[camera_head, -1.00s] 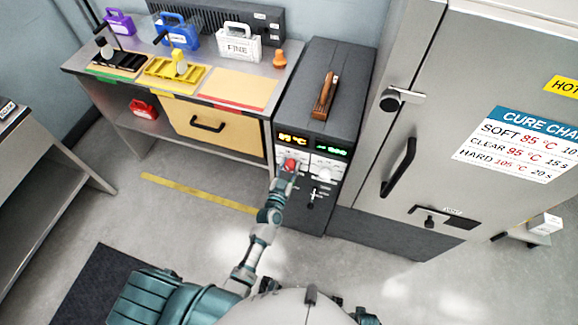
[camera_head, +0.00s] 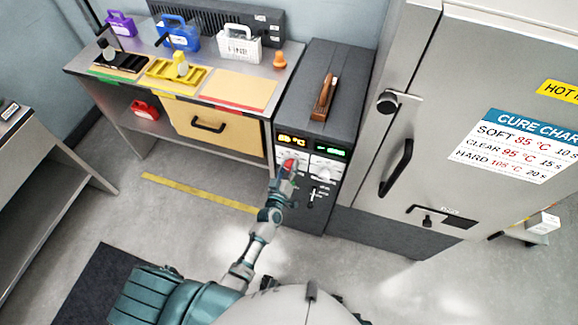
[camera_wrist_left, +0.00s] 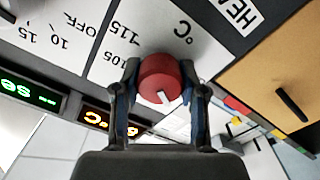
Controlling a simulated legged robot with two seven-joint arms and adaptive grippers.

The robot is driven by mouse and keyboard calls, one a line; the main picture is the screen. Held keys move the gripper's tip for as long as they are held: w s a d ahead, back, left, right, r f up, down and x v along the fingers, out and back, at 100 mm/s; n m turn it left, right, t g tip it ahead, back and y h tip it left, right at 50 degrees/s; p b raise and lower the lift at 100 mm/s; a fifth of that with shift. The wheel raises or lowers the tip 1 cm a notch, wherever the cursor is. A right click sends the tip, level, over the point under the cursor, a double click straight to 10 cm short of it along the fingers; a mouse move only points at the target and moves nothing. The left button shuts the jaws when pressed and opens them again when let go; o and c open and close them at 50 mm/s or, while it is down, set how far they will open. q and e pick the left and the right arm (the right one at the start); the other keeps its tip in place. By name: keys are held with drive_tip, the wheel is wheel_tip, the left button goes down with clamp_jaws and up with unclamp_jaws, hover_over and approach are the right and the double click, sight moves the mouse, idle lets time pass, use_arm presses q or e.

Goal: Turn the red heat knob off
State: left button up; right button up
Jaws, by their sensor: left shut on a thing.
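The red heat knob (camera_head: 289,165) is on the front panel of the dark grey control unit (camera_head: 318,110). My left gripper (camera_head: 285,175) reaches it from below. In the left wrist view, the two fingers (camera_wrist_left: 160,76) are shut on the sides of the round red knob (camera_wrist_left: 160,85). A white mark shows on the knob's face, pointing toward the lower right of that view. My right gripper is not in view.
A yellow display (camera_head: 292,140) and a green display (camera_head: 331,150) sit above the knobs. A white knob (camera_head: 323,173) is just right of the red one. The steel cabinet (camera_head: 415,150) stands close on the right, and the workbench (camera_head: 285,75) on the left.

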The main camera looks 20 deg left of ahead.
use_arm(q)
drive_tip(key=n, duration=0.3)
drive_tip(key=shift+f+n, duration=0.15)
drive_tip(key=shift+n, duration=2.45)
drive_tip(key=shift+f, duration=0.1)
drive_tip(key=o, duration=1.1)
drive_tip(key=shift+o, duration=0.2)
drive_tip(key=shift+w, duration=0.1)
drive_tip(key=s, duration=1.2)
drive_tip(key=shift+a, duration=0.2)
drive_tip(key=shift+f, duration=0.1)
